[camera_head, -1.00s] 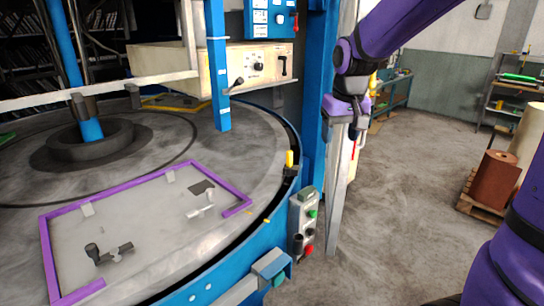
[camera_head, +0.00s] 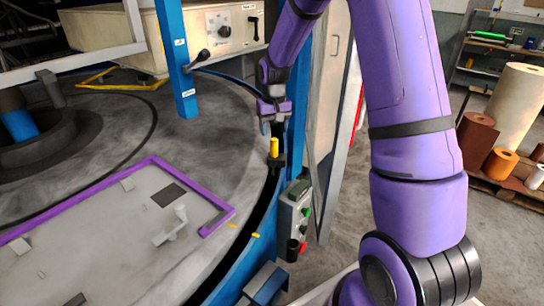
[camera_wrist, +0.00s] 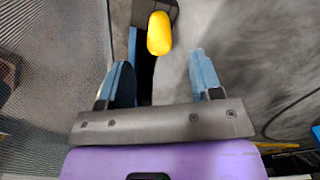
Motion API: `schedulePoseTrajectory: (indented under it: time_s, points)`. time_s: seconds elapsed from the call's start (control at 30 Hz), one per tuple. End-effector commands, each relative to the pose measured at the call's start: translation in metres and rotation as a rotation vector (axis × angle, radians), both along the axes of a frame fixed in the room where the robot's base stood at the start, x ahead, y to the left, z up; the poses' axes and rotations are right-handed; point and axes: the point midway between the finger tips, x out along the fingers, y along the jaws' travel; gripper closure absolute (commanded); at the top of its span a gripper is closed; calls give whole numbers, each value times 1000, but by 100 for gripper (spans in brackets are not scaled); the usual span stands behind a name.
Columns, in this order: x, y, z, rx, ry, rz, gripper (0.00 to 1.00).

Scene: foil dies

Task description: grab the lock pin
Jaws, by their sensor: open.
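The lock pin (camera_head: 274,148) has a yellow upright handle and stands in a dark bracket on the rim of the round turntable. In the wrist view its yellow top (camera_wrist: 159,34) lies ahead of the fingertips, slightly left of the middle of the gap. My gripper (camera_head: 266,124) is just above and slightly behind the pin in the head view. The wrist view shows its two blue fingers (camera_wrist: 160,72) spread apart with nothing between them. The lower part of the pin is hidden in the bracket.
A blue post (camera_head: 176,60) with a black lever stands left of my gripper. A beige control box (camera_head: 222,32) is behind. A button box (camera_head: 293,220) hangs below the pin. A purple frame (camera_head: 100,186) lies on the turntable (camera_head: 225,120).

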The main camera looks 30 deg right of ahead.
Motion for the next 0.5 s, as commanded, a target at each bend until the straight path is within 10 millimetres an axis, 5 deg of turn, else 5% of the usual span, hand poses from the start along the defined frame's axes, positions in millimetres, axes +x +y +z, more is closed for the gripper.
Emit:
schedulePoseTrajectory:
  time_s: [0.5]
  points:
    - [-2, 1, -53, 1, 3, 1, 41]
